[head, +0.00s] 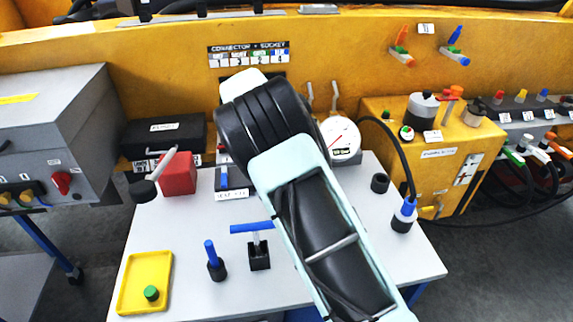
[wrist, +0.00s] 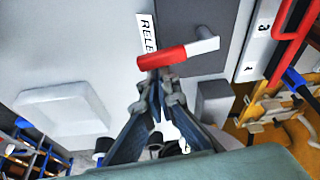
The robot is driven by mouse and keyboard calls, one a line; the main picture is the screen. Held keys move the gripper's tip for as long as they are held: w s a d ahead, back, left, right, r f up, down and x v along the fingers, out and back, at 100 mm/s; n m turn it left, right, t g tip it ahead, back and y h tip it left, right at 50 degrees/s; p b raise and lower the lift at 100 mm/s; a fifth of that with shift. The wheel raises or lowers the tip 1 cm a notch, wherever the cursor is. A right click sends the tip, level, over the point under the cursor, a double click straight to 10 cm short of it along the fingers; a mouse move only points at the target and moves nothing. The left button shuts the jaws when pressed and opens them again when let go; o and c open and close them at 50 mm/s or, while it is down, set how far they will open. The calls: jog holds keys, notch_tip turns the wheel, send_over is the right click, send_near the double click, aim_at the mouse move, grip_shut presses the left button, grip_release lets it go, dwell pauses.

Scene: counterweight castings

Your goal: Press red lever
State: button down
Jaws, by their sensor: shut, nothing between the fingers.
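A red lever (wrist: 165,57) with a pale grey end lies nearly level across the upper middle of the wrist view, in front of a dark grey plate. My gripper (wrist: 157,82) is shut and empty, its fingertips just below the red part of the lever in the picture. I cannot tell whether they touch it. In the head view my arm hides my gripper and whatever is behind it. An orange-red lever (head: 402,38) on the yellow wall shows there at the upper right; I cannot tell if it is the same one.
A label starting "RELE" (wrist: 147,33) sits beside the lever. A red bar handle (wrist: 290,40) and a blue piece (wrist: 294,80) are at the right. In the head view, a white table (head: 310,290) carries a yellow tray (head: 127,300), a blue T-handle (head: 252,227) and a red box (head: 180,178).

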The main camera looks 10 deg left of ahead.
jog(key=shift+s+a+m, duration=0.1)
jog(key=shift+a+m, duration=0.1)
jog(key=shift+m, duration=0.1)
jog(key=shift+s+a, duration=0.2)
jog(key=shift+a, duration=0.25)
jog(key=d, duration=0.2)
jog(key=w+d, duration=0.1)
jog(key=d, duration=0.1)
jog(key=shift+w+d+b, duration=0.1)
jog(key=shift+d+b, duration=0.15)
jog(key=shift+b, duration=0.15)
jog(key=v, duration=1)
jog(key=shift+w+a, duration=0.2)
jog(key=shift+a, duration=0.05)
